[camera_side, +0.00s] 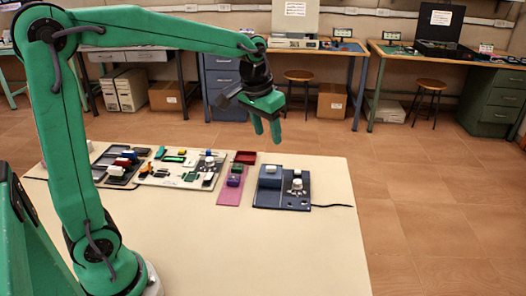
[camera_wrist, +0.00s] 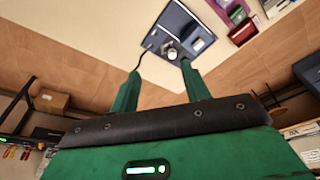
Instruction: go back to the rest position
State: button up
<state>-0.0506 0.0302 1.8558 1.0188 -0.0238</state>
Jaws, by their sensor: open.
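My green gripper (camera_side: 265,129) is raised in the air above the far edge of the table, above the dark red tray. Its two fingers point down and stand apart, with nothing between them. In the wrist view my gripper (camera_wrist: 160,83) shows its two green fingers spread, with floor and the table edge beyond. My arm reaches up from the left and across the top of the side view. No object is held.
The cream table (camera_side: 300,245) has a clear front. A dark blue panel (camera_side: 283,196) with a cable sits at the right. A pink mat (camera_side: 229,198), a red tray (camera_side: 246,157) and a board of small parts (camera_side: 182,168) lie left of it. Workbenches and stools (camera_side: 431,84) stand behind.

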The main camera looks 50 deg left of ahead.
jog(key=s+d+t, duration=0.2)
jog(key=s, duration=1.7)
jog(key=shift+s+f+m+t, duration=0.2)
jog(key=shift+f+m+t, duration=0.15)
jog(key=shift+m+t, duration=0.05)
